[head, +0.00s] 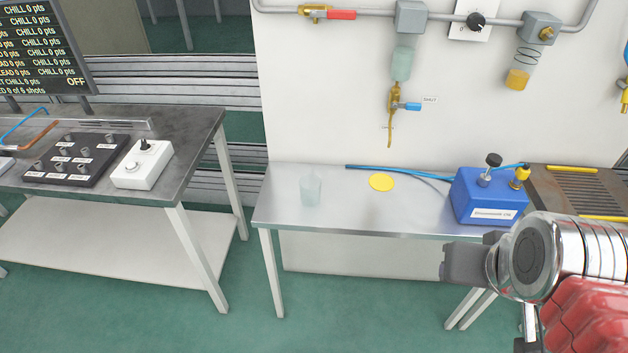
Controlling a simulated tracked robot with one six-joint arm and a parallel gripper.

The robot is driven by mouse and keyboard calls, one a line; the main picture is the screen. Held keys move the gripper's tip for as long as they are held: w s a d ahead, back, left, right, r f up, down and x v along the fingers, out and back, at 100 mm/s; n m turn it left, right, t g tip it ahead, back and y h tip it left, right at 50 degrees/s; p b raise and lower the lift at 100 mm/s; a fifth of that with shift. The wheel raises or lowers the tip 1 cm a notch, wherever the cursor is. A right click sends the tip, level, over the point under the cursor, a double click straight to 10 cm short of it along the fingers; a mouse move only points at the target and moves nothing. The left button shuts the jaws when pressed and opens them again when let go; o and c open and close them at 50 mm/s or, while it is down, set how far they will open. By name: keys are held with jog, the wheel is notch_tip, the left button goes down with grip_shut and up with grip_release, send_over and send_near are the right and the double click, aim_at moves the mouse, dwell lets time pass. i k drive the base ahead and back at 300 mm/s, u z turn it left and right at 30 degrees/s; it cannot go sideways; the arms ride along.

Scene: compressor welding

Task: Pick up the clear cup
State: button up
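The clear cup (311,189) stands upright on the left part of the metal bench (281,215) in the head view. It is translucent and pale. My gripper (462,264) is at the lower right, in front of the bench's front edge and well to the right of the cup, apart from it. Its fingers show only as a dark grey block seen from the side, so whether it is open or shut cannot be made out. Nothing is seen held in it.
A yellow disc (381,183) and a blue hose (400,171) lie right of the cup. A blue box (487,196) stands farther right. A brass valve (391,105) hangs above the bench. A separate table (190,140) stands left, across a gap.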

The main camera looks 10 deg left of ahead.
aim_at(310, 184)
jog(key=z, duration=0.05)
jog(key=i, duration=1.05)
jog(key=u, duration=4.05)
